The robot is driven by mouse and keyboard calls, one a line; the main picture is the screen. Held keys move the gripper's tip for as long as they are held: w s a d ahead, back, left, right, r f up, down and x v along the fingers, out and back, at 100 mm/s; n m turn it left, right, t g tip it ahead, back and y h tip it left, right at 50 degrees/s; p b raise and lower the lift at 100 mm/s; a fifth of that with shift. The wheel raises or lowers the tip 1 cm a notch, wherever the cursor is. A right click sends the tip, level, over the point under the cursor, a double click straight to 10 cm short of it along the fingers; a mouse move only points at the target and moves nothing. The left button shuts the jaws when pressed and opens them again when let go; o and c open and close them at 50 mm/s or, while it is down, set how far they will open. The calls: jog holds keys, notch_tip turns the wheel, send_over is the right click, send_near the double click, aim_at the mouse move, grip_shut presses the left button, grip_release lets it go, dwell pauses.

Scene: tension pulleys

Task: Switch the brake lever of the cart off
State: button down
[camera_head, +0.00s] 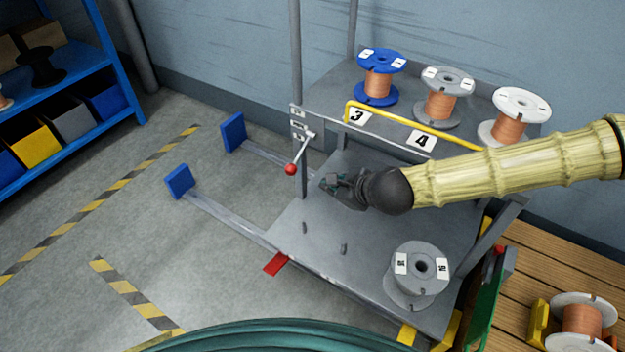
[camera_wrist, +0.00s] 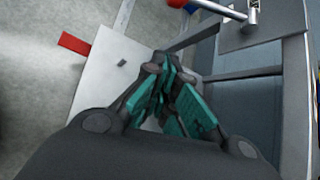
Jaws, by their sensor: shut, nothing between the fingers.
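The brake lever (camera_head: 299,154) is a metal rod with a red ball at its end. It is fixed to a small plate on the front left post of the grey cart (camera_head: 290,228) and slants down to the left. My gripper (camera_head: 330,184) is over the cart's lower deck, just right of and a little below the lever's red ball, apart from it. In the wrist view, the lever (camera_wrist: 228,11) shows at the top edge, beyond my gripper (camera_wrist: 166,68), with its red ball partly cut off. The teal-padded fingers are shut and empty.
Wire spools (camera_head: 379,78) stand on the upper shelf behind a yellow rail (camera_head: 410,125). A grey spool (camera_head: 418,275) sits on the lower deck. A red pedal (camera_head: 276,263) sticks out at the deck's front edge. Floor left of the cart is mostly clear, apart from two blue-ended rails (camera_head: 222,218).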

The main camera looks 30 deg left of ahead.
aim_at(300, 153)
jog(key=b+x, duration=0.4)
jog(key=x, duration=0.6)
jog(key=shift+s+a+r+b, duration=0.15)
jog(key=shift+s+a+r, duration=0.15)
jog(key=shift+r, duration=0.3)
jog(key=shift+s+a+r+b, duration=0.15)
jog(key=shift+s+a+r, duration=0.1)
jog(key=shift+r, duration=0.35)
jog(key=shift+s+a+r+b, duration=0.15)
jog(key=shift+s+a+r, duration=0.15)
jog(key=shift+r, duration=0.3)
jog(key=shift+s+r+g+p, duration=0.1)
jog(key=shift+r+g+p, duration=0.25)
jog(key=shift+p, duration=0.65)
